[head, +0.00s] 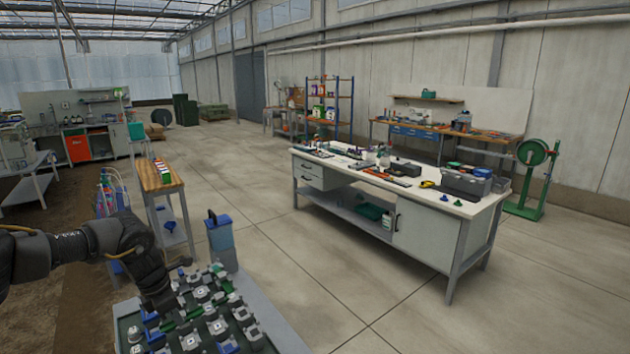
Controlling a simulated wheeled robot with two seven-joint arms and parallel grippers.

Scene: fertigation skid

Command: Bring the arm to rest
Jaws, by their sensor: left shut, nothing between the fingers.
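My left arm comes in from the left edge and bends downward at the wrist. My left gripper (168,306) points down over the skid panel (277,325), close above its small grey, white and green fittings. Its fingers are shut with nothing between them. The fingertips are small and dark against the fittings, so I cannot tell whether they touch any. My right gripper is not in view.
A blue-lidded container (220,236) stands just behind the panel. A narrow wooden-topped stand (158,176) is further back. A white workbench (440,207) with tools stands right of centre. The concrete floor between is clear.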

